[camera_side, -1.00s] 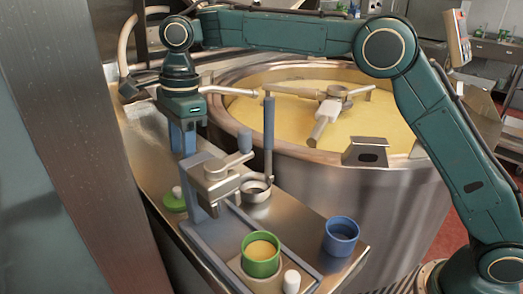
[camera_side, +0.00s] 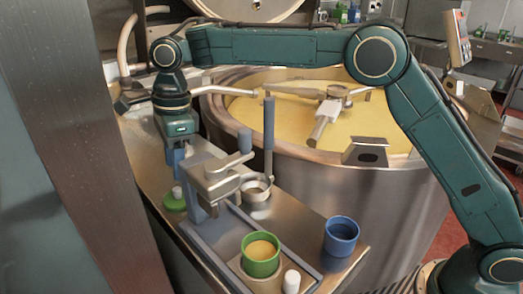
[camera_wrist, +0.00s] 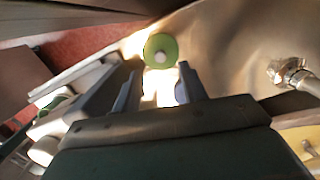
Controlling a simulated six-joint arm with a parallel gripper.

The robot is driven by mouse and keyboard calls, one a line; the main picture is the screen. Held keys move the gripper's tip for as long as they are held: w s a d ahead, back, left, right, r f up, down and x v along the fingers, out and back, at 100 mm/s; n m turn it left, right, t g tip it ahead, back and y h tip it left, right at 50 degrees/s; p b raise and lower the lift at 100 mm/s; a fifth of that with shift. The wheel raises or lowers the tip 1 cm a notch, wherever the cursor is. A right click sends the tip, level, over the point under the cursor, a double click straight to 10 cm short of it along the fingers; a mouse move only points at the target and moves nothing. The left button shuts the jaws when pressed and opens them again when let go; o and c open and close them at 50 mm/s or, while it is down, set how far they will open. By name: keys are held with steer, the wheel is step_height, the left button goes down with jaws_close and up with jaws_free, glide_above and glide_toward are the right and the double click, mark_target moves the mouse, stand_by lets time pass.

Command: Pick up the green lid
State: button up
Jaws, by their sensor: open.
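The green lid (camera_side: 174,202) lies on the steel bench at the left, with a pale knob on top. In the wrist view the lid (camera_wrist: 161,49) shows from above, just beyond the fingertips and roughly centred between them. My gripper (camera_side: 174,168) is above and close behind the lid in the side view, pointing down. In the wrist view my gripper (camera_wrist: 158,76) has its two fingers apart with nothing between them. The lid looks clear of the fingers.
A clamp-like stand (camera_side: 212,185) with a ring (camera_side: 256,190) is right of the lid. A green cup (camera_side: 260,256) with yellow contents, a white-topped item (camera_side: 291,281) and a blue cup (camera_side: 341,237) are nearer the front. The big kettle (camera_side: 350,205) stands behind.

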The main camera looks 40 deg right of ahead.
mark_target(177, 189)
steer(key=shift+a+f, duration=0.15)
steer(key=shift+f, duration=1.3)
steer(key=shift+a+f, duration=0.15)
steer(key=shift+f, duration=1.3)
jaws_close()
